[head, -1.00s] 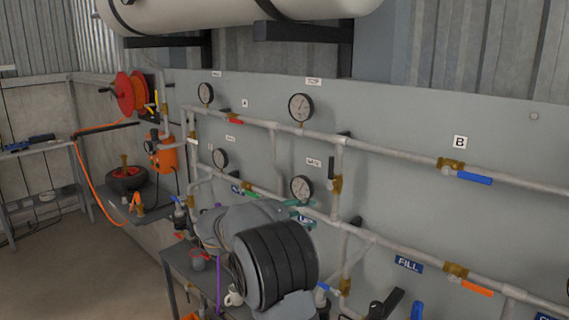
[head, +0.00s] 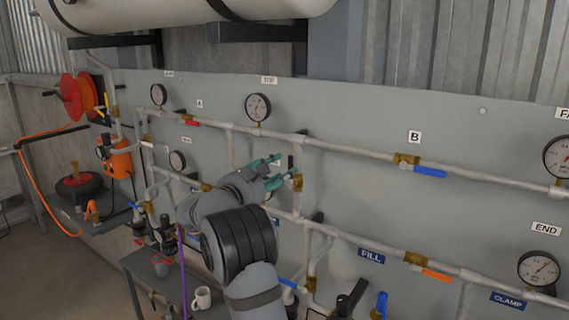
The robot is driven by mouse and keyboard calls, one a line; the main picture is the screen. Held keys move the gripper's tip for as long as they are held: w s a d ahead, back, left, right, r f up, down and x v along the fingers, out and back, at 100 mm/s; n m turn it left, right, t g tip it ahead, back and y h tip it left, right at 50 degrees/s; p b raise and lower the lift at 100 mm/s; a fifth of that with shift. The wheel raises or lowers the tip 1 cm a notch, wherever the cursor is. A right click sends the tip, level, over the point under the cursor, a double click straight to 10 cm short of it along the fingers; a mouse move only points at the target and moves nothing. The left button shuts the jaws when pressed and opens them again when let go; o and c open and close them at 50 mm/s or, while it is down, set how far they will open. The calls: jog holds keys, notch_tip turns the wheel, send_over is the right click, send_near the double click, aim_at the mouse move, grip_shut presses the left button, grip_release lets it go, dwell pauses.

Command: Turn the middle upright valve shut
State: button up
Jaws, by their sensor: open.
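An upright brass valve (head: 297,182) sits on a vertical pipe between the upper and lower pipe runs, near the picture's middle; I take it to be the middle upright valve. My gripper (head: 277,171) has teal fingers spread apart and empty, just left of this valve in the picture. Whether the fingers touch the valve or its handle I cannot tell. The handle is not clearly seen behind the fingers. My grey arm rises from below and hides part of the lower pipe and a gauge behind the gripper.
A valve with a blue lever (head: 429,172) is on the upper pipe at right, under sign B. A valve with an orange lever (head: 436,275) is on the lower pipe. Gauges (head: 258,107) stick out from the panel.

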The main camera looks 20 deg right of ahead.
jog(key=shift+p+x, duration=0.3)
jog(key=shift+x, duration=1.05)
jog(key=shift+c, duration=0.8)
jog(key=shift+a, duration=0.1)
jog(key=c, duration=0.8)
grip_shut()
